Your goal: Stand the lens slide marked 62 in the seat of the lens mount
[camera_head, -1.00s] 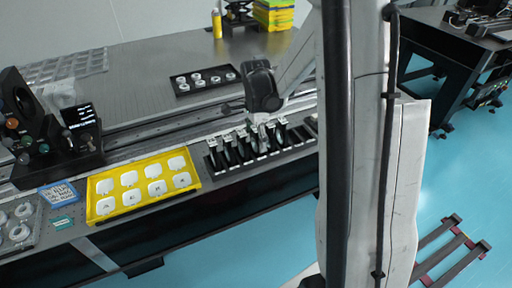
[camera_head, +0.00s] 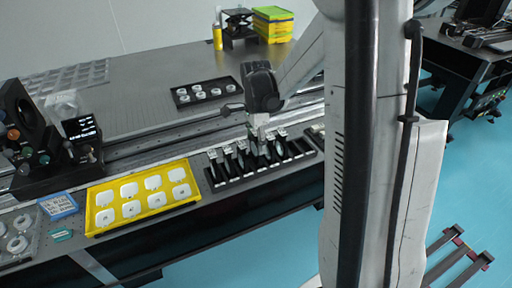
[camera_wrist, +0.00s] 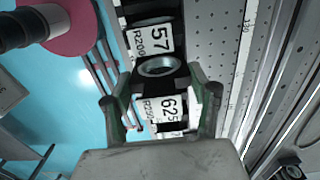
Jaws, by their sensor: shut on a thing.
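The lens slide marked 62 (camera_wrist: 165,112) is between the two fingers of my gripper (camera_wrist: 158,100) in the wrist view. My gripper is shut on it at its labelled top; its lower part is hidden. In the head view my gripper (camera_head: 261,134) is over the black slide rack (camera_head: 212,186), among several dark upright slides. I cannot tell whether the held slide is clear of its slot. A slide marked 57 (camera_wrist: 155,38) stands just beyond it. A black upright fixture with a round opening (camera_head: 20,105) stands at the far left; I cannot tell whether it is the lens mount.
A yellow tray (camera_head: 88,222) of white square pieces lies left of the rack. A black tray (camera_head: 176,103) with round parts lies behind. A blue-labelled box (camera_head: 58,205) and a small screen (camera_head: 80,127) are at left. The table behind is mostly clear.

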